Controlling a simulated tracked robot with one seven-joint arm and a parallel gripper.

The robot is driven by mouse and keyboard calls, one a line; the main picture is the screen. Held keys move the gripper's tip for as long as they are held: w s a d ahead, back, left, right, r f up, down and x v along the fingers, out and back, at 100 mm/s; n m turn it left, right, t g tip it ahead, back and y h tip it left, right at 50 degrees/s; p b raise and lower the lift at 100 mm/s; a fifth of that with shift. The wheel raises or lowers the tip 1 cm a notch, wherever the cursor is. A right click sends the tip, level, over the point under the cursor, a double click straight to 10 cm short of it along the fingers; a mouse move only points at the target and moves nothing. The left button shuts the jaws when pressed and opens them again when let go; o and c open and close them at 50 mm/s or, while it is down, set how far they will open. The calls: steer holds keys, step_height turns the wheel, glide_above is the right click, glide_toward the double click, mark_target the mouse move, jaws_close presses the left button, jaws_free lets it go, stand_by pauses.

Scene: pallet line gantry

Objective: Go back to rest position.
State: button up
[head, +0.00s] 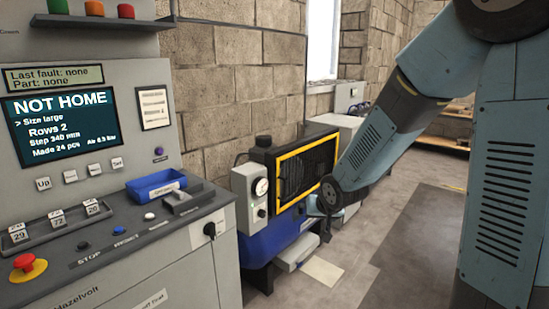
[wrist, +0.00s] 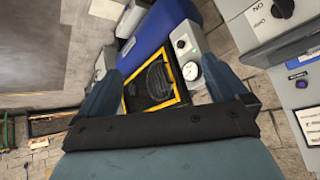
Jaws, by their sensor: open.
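My arm comes in from the right of the head view, bends at the top right and slopes down to the middle. Its far end is beside the yellow-framed black grille (head: 305,170) of a blue machine. My gripper (wrist: 163,70) shows in the wrist view with its two dark blue fingers wide apart and nothing between them. Beyond the fingers, apart from them as far as I can tell, is the same grille (wrist: 155,85). In the head view the fingers are mostly hidden behind my arm's end.
A grey control console (head: 150,255) stands at the left; its screen (head: 65,122) reads "NOT HOME". A blue tray (head: 156,185) and an emergency stop button (head: 27,267) are on it. A pressure gauge (head: 261,187) is beside the grille. Bare floor (head: 410,225) lies to the right.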

steer(key=s+d+r+h, duration=0.3)
steer(key=s+d+r, duration=0.5)
steer(key=s+r, duration=0.35)
steer(key=s+d+r+g, duration=0.1)
steer(key=s+d+r, duration=0.1)
steer(key=s, duration=0.5)
steer(key=s+d+r+g, duration=0.1)
steer(key=s+d+r, duration=0.1)
steer(key=s+r, duration=0.2)
steer(key=s, duration=0.3)
steer(key=shift+s+r+m+y, duration=0.3)
steer(key=shift+s+m, duration=0.1)
steer(key=shift+c, duration=0.5)
